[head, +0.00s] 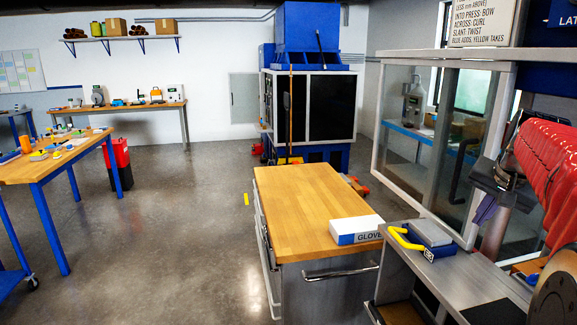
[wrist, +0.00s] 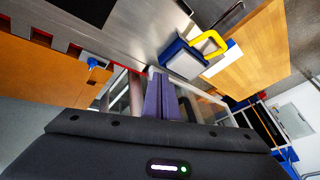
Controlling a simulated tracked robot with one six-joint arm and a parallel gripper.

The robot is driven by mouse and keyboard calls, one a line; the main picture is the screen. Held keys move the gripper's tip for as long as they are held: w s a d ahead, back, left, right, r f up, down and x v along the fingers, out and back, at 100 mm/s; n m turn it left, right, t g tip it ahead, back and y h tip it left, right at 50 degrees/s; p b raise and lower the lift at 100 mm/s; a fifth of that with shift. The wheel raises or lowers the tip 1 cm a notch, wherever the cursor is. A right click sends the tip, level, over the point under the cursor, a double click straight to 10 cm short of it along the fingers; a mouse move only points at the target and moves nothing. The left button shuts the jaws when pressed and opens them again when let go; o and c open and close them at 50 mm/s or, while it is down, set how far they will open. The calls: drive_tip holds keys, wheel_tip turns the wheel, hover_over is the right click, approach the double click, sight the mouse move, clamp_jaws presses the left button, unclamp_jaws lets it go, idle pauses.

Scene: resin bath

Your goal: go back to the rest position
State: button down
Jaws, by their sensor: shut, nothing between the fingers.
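My gripper (head: 486,212) is at the right of the head view, hanging in front of the glass-fronted cabinet (head: 380,150). Its purple fingers also show in the middle of the wrist view (wrist: 159,97), pressed together with nothing between them. My red-covered arm is behind it at the right edge. A blue and grey block with a yellow handle (head: 422,240) sits on the grey bench below and left of my gripper. It also shows in the wrist view (wrist: 188,60), apart from the fingers.
The grey metal bench (head: 455,275) runs along the lower right. A wood-topped cart (head: 300,205) carries a glove box (head: 356,229). A wooden worktable (head: 50,165) stands at the left. The concrete floor between is mostly clear.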

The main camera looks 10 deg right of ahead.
drive_tip(key=s+a+f+n, duration=0.3)
drive_tip(key=s+a, duration=0.4)
drive_tip(key=a, duration=0.4)
drive_tip(key=s+a+f+n+y, duration=0.1)
drive_tip(key=s+a+f+n, duration=0.3)
drive_tip(key=a, duration=0.8)
drive_tip(key=s+a+f+n+y, duration=0.1)
drive_tip(key=s+a+f+n, duration=0.2)
drive_tip(key=s+a+f, duration=0.4)
drive_tip(key=s+a, duration=0.3)
drive_tip(key=a, duration=0.2)
drive_tip(key=shift+s+n, duration=0.4)
drive_tip(key=shift+d, duration=0.1)
